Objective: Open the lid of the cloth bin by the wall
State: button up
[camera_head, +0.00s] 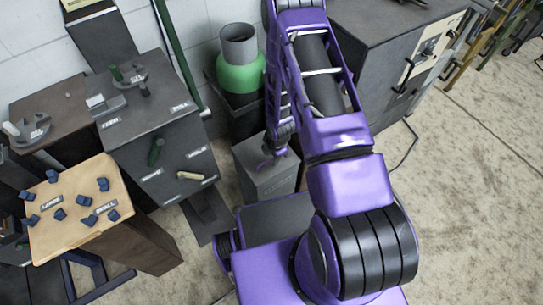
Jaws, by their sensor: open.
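A grey box-shaped bin (264,183) stands on the floor below my arm, near the wall; it seems to be the cloth bin. Its flat top looks closed, and my arm covers part of its right side. My purple gripper (270,157) is at the top of this bin, near the back. It is open, and I see nothing held in it. It is small in view, and I cannot tell whether its fingers touch the lid.
A green container with a grey neck (240,72) stands in a dark holder behind the bin. A grey cabinet (160,130) with handles and a wooden-topped stand (75,235) with blue pieces are at left. A dark cabinet (390,40) is at right. Open floor (470,210) lies right.

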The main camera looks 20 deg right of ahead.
grip_shut()
dwell(1.3)
